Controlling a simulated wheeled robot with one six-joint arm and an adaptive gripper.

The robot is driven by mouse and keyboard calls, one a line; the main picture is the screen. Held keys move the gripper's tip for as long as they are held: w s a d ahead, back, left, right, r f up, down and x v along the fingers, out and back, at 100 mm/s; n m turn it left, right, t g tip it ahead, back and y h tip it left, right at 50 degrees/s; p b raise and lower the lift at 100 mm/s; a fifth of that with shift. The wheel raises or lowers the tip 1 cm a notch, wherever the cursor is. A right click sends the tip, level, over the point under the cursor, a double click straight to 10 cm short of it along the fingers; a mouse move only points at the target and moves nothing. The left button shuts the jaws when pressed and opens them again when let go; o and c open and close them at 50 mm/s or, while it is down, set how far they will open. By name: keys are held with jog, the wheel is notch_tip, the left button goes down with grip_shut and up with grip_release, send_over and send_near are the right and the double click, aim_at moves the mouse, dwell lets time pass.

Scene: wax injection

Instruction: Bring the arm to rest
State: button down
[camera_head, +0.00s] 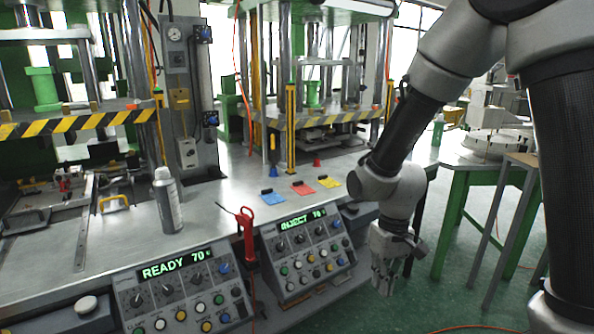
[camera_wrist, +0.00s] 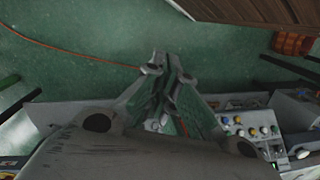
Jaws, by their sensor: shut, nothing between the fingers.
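My gripper (camera_head: 384,279) hangs from my arm at the right of the head view, pointing down in front of the bench's front edge. It is shut with nothing between the fingers. In the wrist view the fingers (camera_wrist: 166,66) come together over the green floor. My arm reaches down from the upper right and bends at the wrist, apart from the bench and its panels.
The metal bench (camera_head: 240,200) carries a spray can (camera_head: 166,200) and blue, red and yellow pieces. A READY panel (camera_head: 182,290) and an INJECT panel (camera_head: 307,254) face the front. A green-legged table (camera_head: 455,210) stands right. Green floor (camera_head: 430,295) lies below my gripper.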

jog(key=s+d+r+m+t, duration=0.1)
jog(key=s+d+r+t, duration=0.1)
jog(key=s+d+r, duration=0.4)
jog(key=s+d+r+m+t, duration=0.2)
jog(key=s+d+r, duration=0.4)
jog(key=d+r, duration=0.5)
notch_tip(320, 180, up, 5)
jog(key=shift+s+r+m+t+h, duration=0.15)
jog(key=shift+m+t+h, duration=0.15)
jog(key=shift+t, duration=0.4)
